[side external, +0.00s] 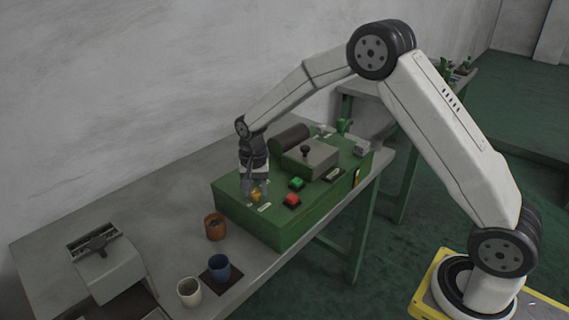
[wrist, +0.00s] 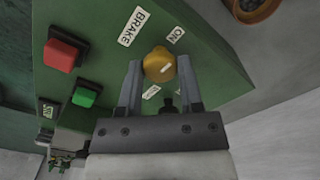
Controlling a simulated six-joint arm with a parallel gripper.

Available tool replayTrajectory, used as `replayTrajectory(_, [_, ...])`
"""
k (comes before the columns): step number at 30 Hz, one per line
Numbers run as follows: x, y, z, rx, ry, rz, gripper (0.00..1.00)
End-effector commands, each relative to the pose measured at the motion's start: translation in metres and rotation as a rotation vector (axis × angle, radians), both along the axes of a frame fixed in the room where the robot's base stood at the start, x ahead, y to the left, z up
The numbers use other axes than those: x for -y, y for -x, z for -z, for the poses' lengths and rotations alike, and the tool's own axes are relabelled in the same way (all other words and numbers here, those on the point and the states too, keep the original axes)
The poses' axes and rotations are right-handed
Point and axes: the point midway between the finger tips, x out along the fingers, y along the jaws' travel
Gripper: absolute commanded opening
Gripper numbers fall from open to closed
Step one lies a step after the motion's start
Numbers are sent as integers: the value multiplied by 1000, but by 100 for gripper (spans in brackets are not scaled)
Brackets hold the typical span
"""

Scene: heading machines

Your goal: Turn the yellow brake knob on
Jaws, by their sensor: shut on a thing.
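The yellow brake knob (wrist: 157,66) is on the top of the green machine (wrist: 100,22), beside a BRAKE label (wrist: 132,27) and an ON label (wrist: 176,36). A white line on the knob shows in the wrist view and lies at a slant. My gripper (wrist: 158,75) is shut on the knob, one finger on each side of it. In the side view my gripper (side external: 256,189) reaches straight down onto the near left end of the machine, with the yellow knob (side external: 256,196) between its fingertips. Another label by the knob is partly hidden by the fingers.
A red button (side external: 291,200) and a green button (side external: 297,183) stand to the right of the knob. A lever with a black ball (side external: 305,150) rises from a grey block behind. Brown (side external: 215,227), blue (side external: 219,267) and white (side external: 189,291) cups stand left on the grey bench.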

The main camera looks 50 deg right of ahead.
Motion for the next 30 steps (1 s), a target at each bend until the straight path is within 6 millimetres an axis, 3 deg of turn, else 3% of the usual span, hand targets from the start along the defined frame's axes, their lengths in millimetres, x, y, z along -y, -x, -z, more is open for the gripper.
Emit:
replayTrajectory(11, [0,-1,-2,4,-1,8,0])
replayTrajectory(12, [0,-1,-2,4,-1,8,56])
replayTrajectory(15, [0,-1,-1,4,-1,8,81])
replayTrajectory(30, [0,-1,-9,2,-1,6,81])
